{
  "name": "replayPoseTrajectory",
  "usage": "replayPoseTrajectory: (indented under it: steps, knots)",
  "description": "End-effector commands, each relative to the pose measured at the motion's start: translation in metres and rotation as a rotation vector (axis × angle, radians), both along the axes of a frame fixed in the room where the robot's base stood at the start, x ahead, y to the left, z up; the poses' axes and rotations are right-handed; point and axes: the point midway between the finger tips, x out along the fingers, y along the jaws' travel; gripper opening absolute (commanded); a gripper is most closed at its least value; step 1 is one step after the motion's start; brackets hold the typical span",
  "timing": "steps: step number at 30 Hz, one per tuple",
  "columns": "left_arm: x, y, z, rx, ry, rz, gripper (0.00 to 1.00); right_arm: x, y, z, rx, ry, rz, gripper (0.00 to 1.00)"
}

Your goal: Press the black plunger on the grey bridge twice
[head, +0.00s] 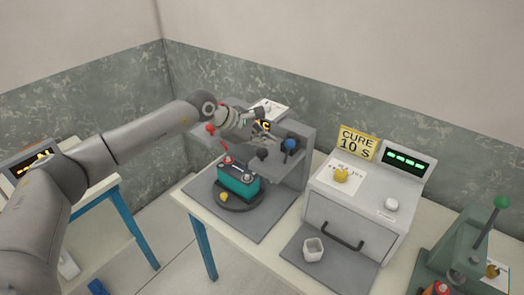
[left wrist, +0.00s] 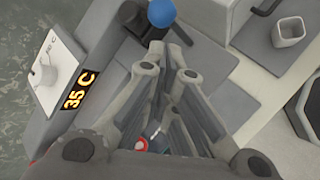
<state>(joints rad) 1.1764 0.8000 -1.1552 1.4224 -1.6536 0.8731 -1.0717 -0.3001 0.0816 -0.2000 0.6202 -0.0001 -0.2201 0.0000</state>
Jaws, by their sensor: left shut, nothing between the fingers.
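The grey bridge (head: 293,168) stands on the left part of the table, over a teal battery (head: 237,183) on a dark round base (head: 243,201). My left gripper (head: 266,139) is shut and empty, at the upper part of the bridge. A dark knob (head: 262,154) shows just below the fingers; I cannot tell for sure whether it is the black plunger. A blue ball (head: 290,145) on a dark mount is right of the gripper; it also shows in the left wrist view (left wrist: 161,13). Contact between fingers and plunger cannot be made out. My right gripper is not in view.
A red ball (head: 210,128) is at the bridge's left side. Right of the bridge stands a grey curing box (head: 352,205) with a white cup (head: 313,249) in front. A green lever press (head: 470,240) is farther right.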

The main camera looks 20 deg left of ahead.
Motion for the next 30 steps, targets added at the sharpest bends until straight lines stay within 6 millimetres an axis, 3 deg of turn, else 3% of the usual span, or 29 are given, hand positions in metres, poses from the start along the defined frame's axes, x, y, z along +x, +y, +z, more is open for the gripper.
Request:
replayPoseTrajectory:
  steps: [20,30]
  knots:
    - [0.000,0.000,0.000,0.000,0.000,0.000,0.00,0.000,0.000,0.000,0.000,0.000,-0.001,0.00]
    - [0.000,0.000,-0.009,0.000,0.000,0.000,0.00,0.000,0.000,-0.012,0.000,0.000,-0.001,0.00]
